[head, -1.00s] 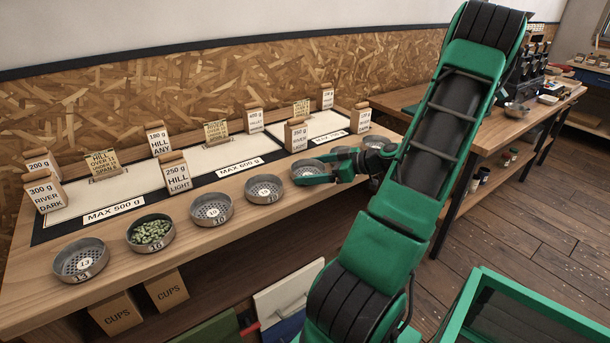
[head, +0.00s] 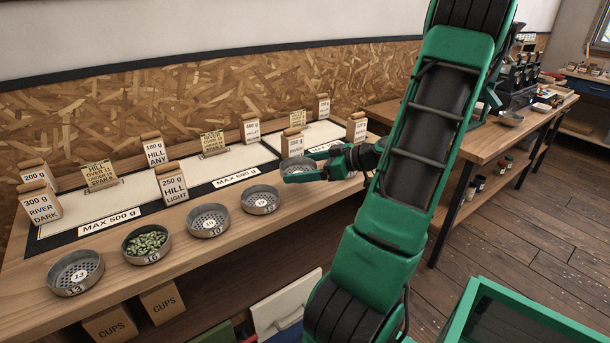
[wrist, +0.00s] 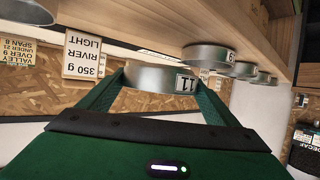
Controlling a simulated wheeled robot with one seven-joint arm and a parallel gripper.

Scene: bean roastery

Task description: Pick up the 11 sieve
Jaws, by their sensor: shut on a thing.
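The 11 sieve (wrist: 152,77), a round grey metal pan with an "11" tag, is between the fingers of my gripper (wrist: 158,88) in the wrist view. The fingers are shut on its sides. In the head view the sieve (head: 297,167) is held up over the bench, above the row of other sieves, and looks about level. My gripper (head: 308,168) reaches it from the right. My wrist and arm hide part of the bench behind it.
More sieves stand along the bench's front edge: a 13 sieve (head: 76,273), one with green beans (head: 146,243), and empty ones (head: 208,220) (head: 261,199). A second table (head: 505,130) stands at right.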

